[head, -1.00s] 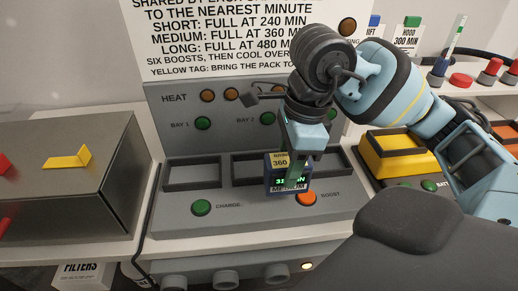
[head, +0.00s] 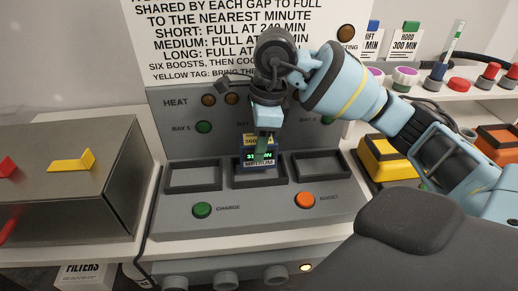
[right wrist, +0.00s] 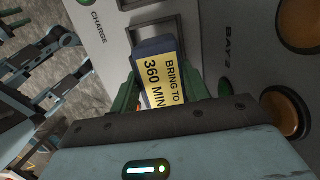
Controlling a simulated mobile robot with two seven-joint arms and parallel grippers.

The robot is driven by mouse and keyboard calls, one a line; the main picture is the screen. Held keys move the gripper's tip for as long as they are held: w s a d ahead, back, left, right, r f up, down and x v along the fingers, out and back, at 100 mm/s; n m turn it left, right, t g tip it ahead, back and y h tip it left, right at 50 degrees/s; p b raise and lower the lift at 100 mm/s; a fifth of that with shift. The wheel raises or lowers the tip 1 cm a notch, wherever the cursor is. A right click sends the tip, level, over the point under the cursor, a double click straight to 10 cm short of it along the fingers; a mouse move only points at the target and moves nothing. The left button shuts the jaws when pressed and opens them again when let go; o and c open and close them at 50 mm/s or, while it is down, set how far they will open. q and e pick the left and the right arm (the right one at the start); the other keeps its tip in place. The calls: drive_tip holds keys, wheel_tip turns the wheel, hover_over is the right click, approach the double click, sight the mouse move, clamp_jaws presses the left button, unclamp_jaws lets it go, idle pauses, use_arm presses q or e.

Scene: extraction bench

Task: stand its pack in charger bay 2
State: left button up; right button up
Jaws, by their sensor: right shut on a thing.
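The pack (head: 260,156) is a small dark blue block with a green lit display, a MEDIUM label and a yellow tag. My right gripper (head: 264,138) is shut on it from above. In the right wrist view the pack (right wrist: 160,48) sits between the green fingers, and its tag reads BRING TO 360 MIN. The pack is upright at the middle bay (head: 258,184) of the grey charger (head: 275,220), within its outline. Whether its base touches the bay floor cannot be told.
Empty bays lie to the left (head: 193,176) and right (head: 319,166). A green CHARGE button (head: 202,210) and an orange BOOST button (head: 305,200) are on the front. A metal box (head: 70,190) stands left; yellow (head: 385,160) and orange blocks stand right.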

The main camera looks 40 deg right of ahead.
drive_tip(key=shift+f, duration=1.3)
drive_tip(key=shift+f, duration=0.2)
drive_tip(key=o, duration=1.4)
drive_tip(key=r, duration=0.4)
drive_tip(key=d+r, duration=0.1)
drive_tip(key=r, duration=0.3)
drive_tip(key=s+r+p, duration=0.1)
drive_tip(key=r, duration=0.3)
drive_tip(key=shift+d+r, duration=0.1)
drive_tip(key=shift+d, duration=0.15)
